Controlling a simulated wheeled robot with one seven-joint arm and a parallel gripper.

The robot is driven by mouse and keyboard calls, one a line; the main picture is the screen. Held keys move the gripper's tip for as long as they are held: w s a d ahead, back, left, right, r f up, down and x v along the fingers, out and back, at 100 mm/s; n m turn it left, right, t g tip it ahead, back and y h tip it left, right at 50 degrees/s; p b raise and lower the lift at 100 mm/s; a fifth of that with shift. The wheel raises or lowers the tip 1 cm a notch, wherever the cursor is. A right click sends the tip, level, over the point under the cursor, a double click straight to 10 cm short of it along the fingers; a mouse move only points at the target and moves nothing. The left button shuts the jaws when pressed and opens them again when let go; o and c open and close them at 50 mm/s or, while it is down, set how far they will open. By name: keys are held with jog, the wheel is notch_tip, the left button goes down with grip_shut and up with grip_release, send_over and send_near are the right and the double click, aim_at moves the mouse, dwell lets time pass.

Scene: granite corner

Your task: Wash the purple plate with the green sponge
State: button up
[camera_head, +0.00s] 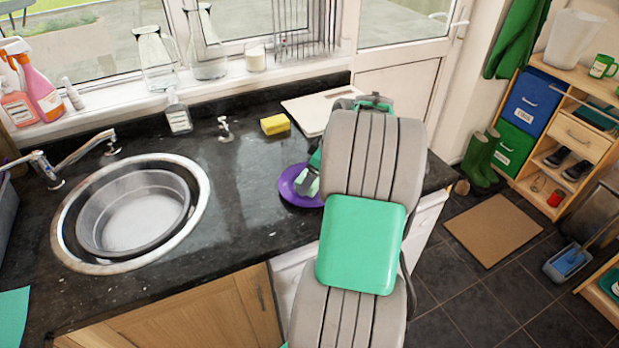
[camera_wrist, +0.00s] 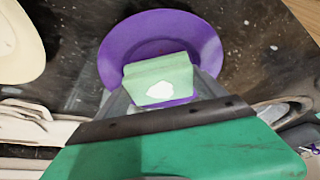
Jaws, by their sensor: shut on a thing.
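The purple plate (camera_head: 291,188) lies on the dark granite counter, right of the sink and partly hidden behind my arm. It also shows in the wrist view (camera_wrist: 165,24). My gripper (camera_wrist: 160,90) is shut on the green sponge (camera_wrist: 150,72), with a finger on each side of it. A white patch shows on the sponge's face. In the wrist view the sponge is over the near part of the plate; I cannot tell whether it touches. In the head view the sponge (camera_head: 312,187) shows at the plate's right side, and the fingers are mostly hidden by my arm.
A round metal basin (camera_head: 140,212) sits in the sink (camera_head: 62,238) at left. A yellow sponge (camera_head: 275,124) lies behind the plate, near a pale board (camera_head: 312,108). A soap bottle (camera_head: 178,112) stands by the wall. The counter between sink and plate is clear.

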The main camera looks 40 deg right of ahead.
jog(key=shift+w+a, duration=0.2)
jog(key=shift+a, duration=0.6)
jog(key=shift+s+d+r, duration=0.1)
jog(key=shift+s+d, duration=0.1)
jog(key=shift+d, duration=0.65)
jog(key=shift+w+a+b, duration=0.25)
jog(key=shift+a+b, duration=0.05)
jog(key=shift+a, duration=0.55)
jog(key=shift+s+d, duration=0.25)
jog(key=shift+d, duration=0.65)
jog(key=shift+w+a, duration=0.25)
jog(key=shift+a, duration=0.6)
jog(key=shift+s+d, duration=0.25)
jog(key=shift+d, duration=0.5)
jog(key=shift+w+a+b, duration=0.25)
jog(key=shift+a+b, duration=0.05)
jog(key=shift+a, duration=0.5)
jog(key=shift+s+d, duration=0.3)
jog(key=shift+d, duration=0.55)
jog(key=shift+w+a, duration=0.3)
jog(key=shift+a, duration=0.5)
jog(key=shift+s+d, duration=0.3)
jog(key=shift+d, duration=0.55)
